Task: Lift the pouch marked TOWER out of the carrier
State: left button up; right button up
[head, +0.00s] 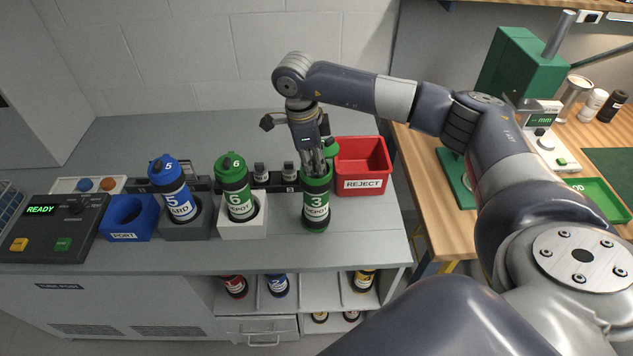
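A green-and-black carrier (316,208) marked 3 and DEPOT stands upright on the grey bench. A green part (345,156), perhaps its lid, shows beside its top. My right gripper (318,168) points down at the mouth of this carrier, and its fingertips are at or inside the rim. The fingertips are partly hidden, so I cannot tell whether they are open or shut on something. No pouch marked TOWER can be seen. My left gripper is not in view.
A red REJECT bin (364,165) stands close to the right of carrier 3. To the left are a green carrier 6 (236,190) in a white holder, a blue carrier 5 (170,190) in a grey holder, a blue PORT block (125,218) and a READY panel (55,225).

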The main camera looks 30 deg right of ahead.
jog(key=shift+f, duration=0.1)
grip_shut()
notch_tip(320, 180, up, 10)
jog(key=b, duration=0.3)
jog(key=shift+b, duration=0.35)
